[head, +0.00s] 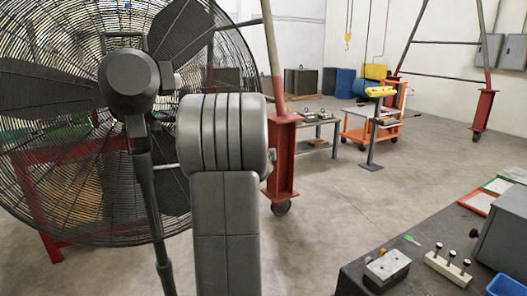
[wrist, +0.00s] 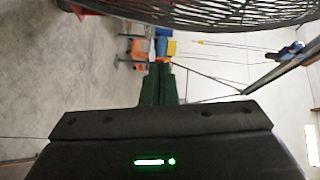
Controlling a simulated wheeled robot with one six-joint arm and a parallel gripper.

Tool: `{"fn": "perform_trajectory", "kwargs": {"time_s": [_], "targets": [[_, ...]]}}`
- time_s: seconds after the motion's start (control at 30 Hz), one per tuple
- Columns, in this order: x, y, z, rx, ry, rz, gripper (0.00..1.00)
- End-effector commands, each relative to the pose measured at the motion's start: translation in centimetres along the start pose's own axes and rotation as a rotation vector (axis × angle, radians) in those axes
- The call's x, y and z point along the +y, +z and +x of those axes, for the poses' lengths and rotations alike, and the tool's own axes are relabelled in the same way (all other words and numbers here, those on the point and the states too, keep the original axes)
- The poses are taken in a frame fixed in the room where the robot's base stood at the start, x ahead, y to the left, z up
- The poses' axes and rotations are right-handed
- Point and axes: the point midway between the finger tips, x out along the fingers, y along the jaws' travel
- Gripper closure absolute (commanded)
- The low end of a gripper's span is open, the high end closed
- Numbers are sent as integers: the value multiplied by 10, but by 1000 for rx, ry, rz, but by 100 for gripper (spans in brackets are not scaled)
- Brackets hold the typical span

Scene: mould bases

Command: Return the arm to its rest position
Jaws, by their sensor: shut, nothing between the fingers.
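My gripper (wrist: 158,84) shows in the wrist view as two dark fingers close together at the centre, beyond a dark housing with a green light. It is shut, with nothing between the fingers. In the head view my grey arm (head: 224,220) stands upright in the middle, in front of a large black fan (head: 60,150); my gripper cannot be made out there. The fan's wire cage (wrist: 220,12) also crosses the top of the wrist view, close to the camera. The wrist picture lies on its side.
A dark workbench (head: 430,275) at the lower right bears a metal block (head: 387,268), a pale block with black knobs (head: 448,268), a blue bin (head: 507,286) and a grey box (head: 505,235). An orange cart (head: 380,125) and red gantry leg (head: 284,160) stand behind. The middle floor is clear.

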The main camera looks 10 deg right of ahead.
Motion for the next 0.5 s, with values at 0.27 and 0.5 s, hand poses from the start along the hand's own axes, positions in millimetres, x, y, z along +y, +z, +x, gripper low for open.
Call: {"fn": "perform_trajectory", "kwargs": {"time_s": [0.27, 0.5], "targets": [[-1, 0, -43, 0, -2, 1, 100], [-1, 0, -56, 0, -1, 0, 100]]}}
